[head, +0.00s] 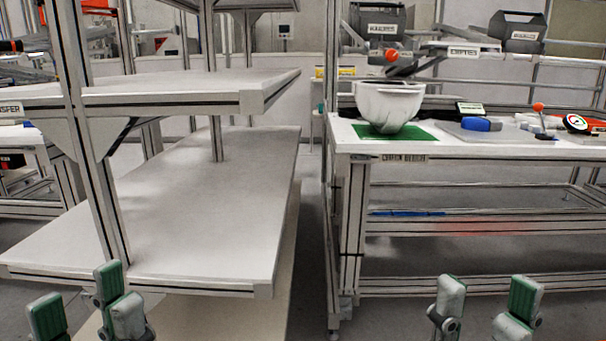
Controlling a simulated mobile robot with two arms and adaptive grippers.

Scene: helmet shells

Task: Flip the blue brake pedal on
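I cannot make out a brake pedal for certain. A thin blue strip (408,213) lies low on the right workbench's lower level; I cannot tell what it is. My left gripper (82,308) is at the bottom left, its green-and-grey fingers apart and nothing seen between them. My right gripper (484,306) is at the bottom right, in front of the workbench, its fingers also apart and empty. Neither gripper touches the blue strip.
A white shelf rack (200,215) stands at left with empty shelves. On the right workbench (470,152) are a white helmet shell (388,104) on a green mat (428,130), a blue block (477,124) and a red-knobbed lever (539,107). A narrow floor gap separates rack and bench.

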